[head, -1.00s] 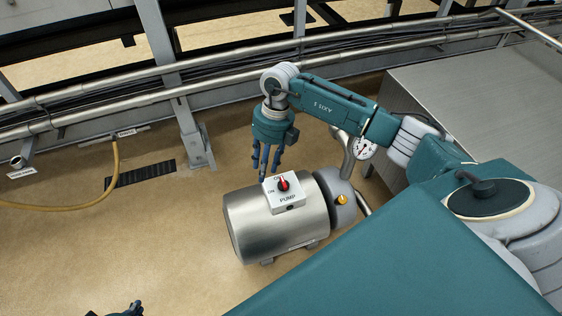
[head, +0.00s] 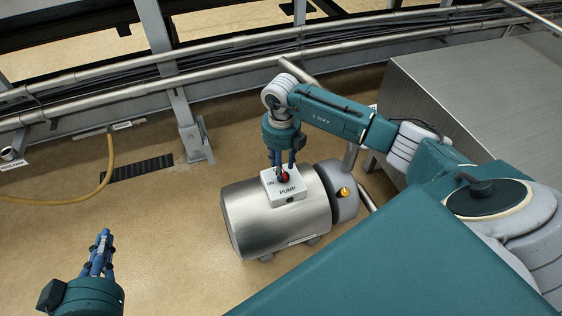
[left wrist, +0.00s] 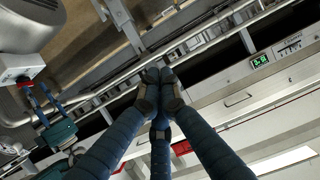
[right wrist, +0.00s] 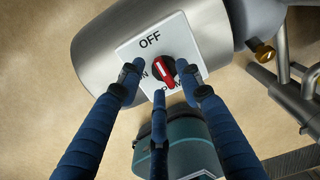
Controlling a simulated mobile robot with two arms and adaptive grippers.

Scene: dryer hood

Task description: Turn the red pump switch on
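The red pump switch (right wrist: 167,69) is a round knob with a white mark on a white box (head: 287,191) on top of the silver pump (head: 270,226). In the right wrist view the mark points roughly toward OFF, and an ON label is at the left, partly covered. My right gripper (head: 281,168) is open at the knob, with fingers on either side of it (right wrist: 158,76); I cannot tell whether they touch it. My left gripper (head: 104,238) is shut and empty, with its fingertips together in the left wrist view (left wrist: 157,80), well left of the pump.
A yellow knob (head: 345,191) is on the pump's right end. A yellow hose (head: 104,178) lies at the left near a dark floor grate (head: 137,168). Metal rails and pipes run behind. A grey metal housing (head: 470,85) stands at the right. The floor left of the pump is clear.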

